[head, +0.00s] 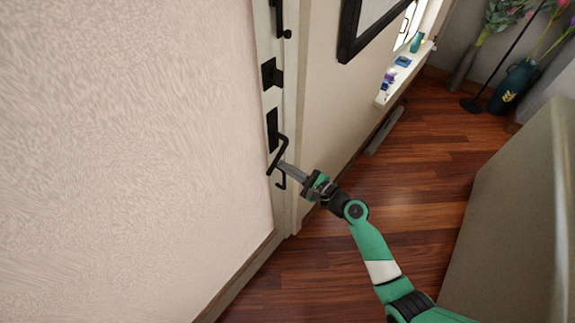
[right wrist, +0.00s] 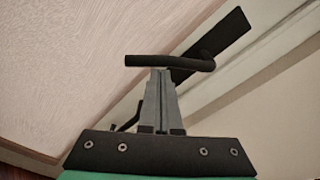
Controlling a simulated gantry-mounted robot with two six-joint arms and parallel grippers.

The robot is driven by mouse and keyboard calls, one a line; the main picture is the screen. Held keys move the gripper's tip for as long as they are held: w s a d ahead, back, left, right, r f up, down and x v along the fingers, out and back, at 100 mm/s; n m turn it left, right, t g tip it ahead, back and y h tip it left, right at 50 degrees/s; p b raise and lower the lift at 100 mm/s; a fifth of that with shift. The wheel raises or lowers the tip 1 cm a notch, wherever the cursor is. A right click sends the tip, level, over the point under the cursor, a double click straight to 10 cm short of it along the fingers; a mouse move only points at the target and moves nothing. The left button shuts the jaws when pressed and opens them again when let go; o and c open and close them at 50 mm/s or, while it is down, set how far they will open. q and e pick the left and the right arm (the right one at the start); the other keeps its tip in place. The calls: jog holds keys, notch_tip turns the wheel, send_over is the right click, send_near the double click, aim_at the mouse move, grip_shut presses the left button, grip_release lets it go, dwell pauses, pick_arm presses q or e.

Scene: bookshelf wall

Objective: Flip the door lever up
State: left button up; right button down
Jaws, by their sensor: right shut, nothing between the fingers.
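The black door lever (head: 277,158) is on the narrow door edge strip left of centre in the head view, below its black plate (head: 272,128). In the right wrist view the lever (right wrist: 150,61) is a dark bar across the fingertips, joined to a long black plate (right wrist: 232,38). My right gripper (head: 281,165) is shut and empty, its tips at the lever. In the right wrist view the closed fingers (right wrist: 160,74) end right at the bar; I cannot tell whether they touch it. My left gripper is not in view.
A large pale textured surface (head: 120,150) fills the left. More black hardware (head: 271,73) sits above the lever. A small shelf (head: 403,75) with objects and vases (head: 513,86) are at the back right. A grey rounded block (head: 530,210) stands right. Wooden floor (head: 425,170) is open between.

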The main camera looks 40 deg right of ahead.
jog(key=shift+s+a+r+m+y+p, duration=0.15)
jog(key=shift+a+r+m+p, duration=0.35)
jog(key=shift+m+p, duration=0.8)
jog(key=shift+w+a+r+m+y+p, duration=0.15)
jog(key=shift+r+m+p, duration=0.7)
jog(key=shift+p, duration=0.9)
jog(key=shift+s+a+r+m+y+p, duration=0.1)
jog(key=shift+a+r+m+p, duration=0.4)
jog(key=shift+m+p, duration=0.8)
jog(key=shift+d+r+p, duration=0.1)
jog(key=shift+p, duration=0.2)
jog(key=s+d+f, duration=0.1)
jog(key=s+f, duration=0.2)
jog(key=s, duration=0.8)
jog(key=shift+d+b, duration=0.3)
jog(key=shift+d, duration=0.05)
